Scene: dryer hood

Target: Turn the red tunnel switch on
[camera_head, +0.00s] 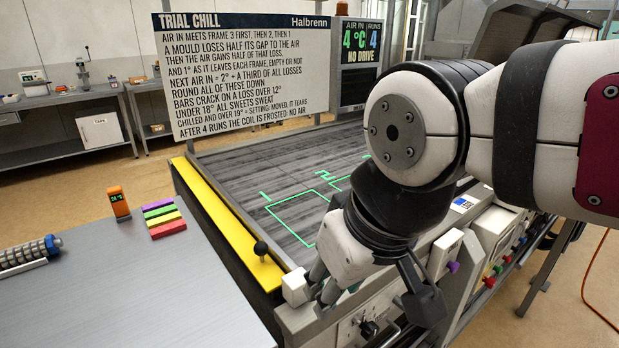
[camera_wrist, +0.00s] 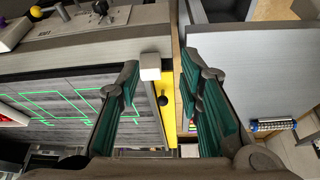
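Red knobs (camera_head: 490,282) sit among green and purple ones on the machine's front control panel, right of my gripper in the head view. I cannot tell which red one is the tunnel switch; the labels are too small to read. My gripper (camera_head: 372,297) is over the machine's front left corner, pointing down, with its fingers apart and nothing held. In the wrist view my gripper (camera_wrist: 160,72) is open, and a white block (camera_wrist: 150,67) at the machine's corner shows between the fingertips. The block also shows in the head view (camera_head: 295,288), near one finger.
A black ball knob (camera_head: 261,248) stands on the yellow strip (camera_head: 226,221) along the machine's left side. The belt (camera_head: 300,190) has green outlined frames. A grey table (camera_head: 120,290) at left holds an orange timer (camera_head: 118,203) and coloured bars (camera_head: 165,220). A purple knob (camera_head: 453,267) juts from the front.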

